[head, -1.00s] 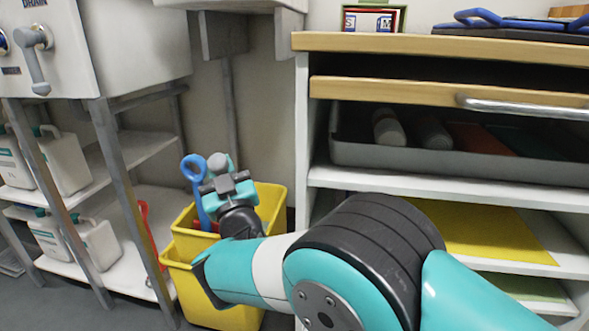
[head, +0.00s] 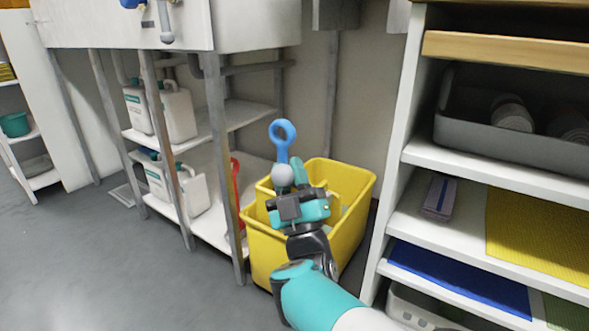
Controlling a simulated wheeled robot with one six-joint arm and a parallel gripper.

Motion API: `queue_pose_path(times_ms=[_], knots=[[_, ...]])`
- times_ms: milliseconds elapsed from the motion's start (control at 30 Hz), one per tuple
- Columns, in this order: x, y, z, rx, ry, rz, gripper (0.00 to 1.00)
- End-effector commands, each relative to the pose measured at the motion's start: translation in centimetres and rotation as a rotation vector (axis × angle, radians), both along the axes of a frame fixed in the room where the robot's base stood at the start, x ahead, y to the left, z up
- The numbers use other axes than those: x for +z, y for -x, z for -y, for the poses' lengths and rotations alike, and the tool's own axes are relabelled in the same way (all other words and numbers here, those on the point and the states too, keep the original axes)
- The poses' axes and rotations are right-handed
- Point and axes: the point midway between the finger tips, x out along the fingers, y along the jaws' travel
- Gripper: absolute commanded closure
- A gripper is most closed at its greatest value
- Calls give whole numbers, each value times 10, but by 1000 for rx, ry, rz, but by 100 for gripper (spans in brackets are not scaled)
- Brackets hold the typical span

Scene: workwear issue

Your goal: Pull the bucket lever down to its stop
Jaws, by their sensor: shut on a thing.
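The yellow bucket (head: 262,250) stands on the floor between the sink unit's legs and the white shelf unit. My gripper (head: 294,194) is at the bucket's top, in front of its opening. It is shut on the bucket lever, whose round grey knob (head: 282,176) sticks up just beyond the jaws. My gripper and wrist hide the rest of the lever and part of the bucket's inside. A blue handle with a ring end (head: 283,131) stands up behind the knob. I cannot tell how far the lever is from its stop.
The sink unit's grey leg (head: 218,160) stands close to the bucket's left, with a red handle (head: 235,185) behind it. White jugs (head: 178,112) stand on its shelves. The white shelf unit (head: 398,180) borders the right. Floor at left is clear.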

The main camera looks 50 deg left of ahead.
Motion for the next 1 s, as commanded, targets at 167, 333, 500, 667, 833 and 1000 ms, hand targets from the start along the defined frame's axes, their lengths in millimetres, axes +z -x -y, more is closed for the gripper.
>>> queue_pose_path(times_ms=[167, 333, 500, 667, 833, 1000], knots=[[-6, 10, -2, 9, 5, 15, 100], [-7, 10, -2, 9, 7, 15, 69], [-5, 9, -2, 11, 4, 13, 52], [-4, 9, -2, 11, 1, 12, 52], [-7, 9, 0, 10, 1, 12, 52], [-19, 10, 7, 9, 4, 10, 52]])
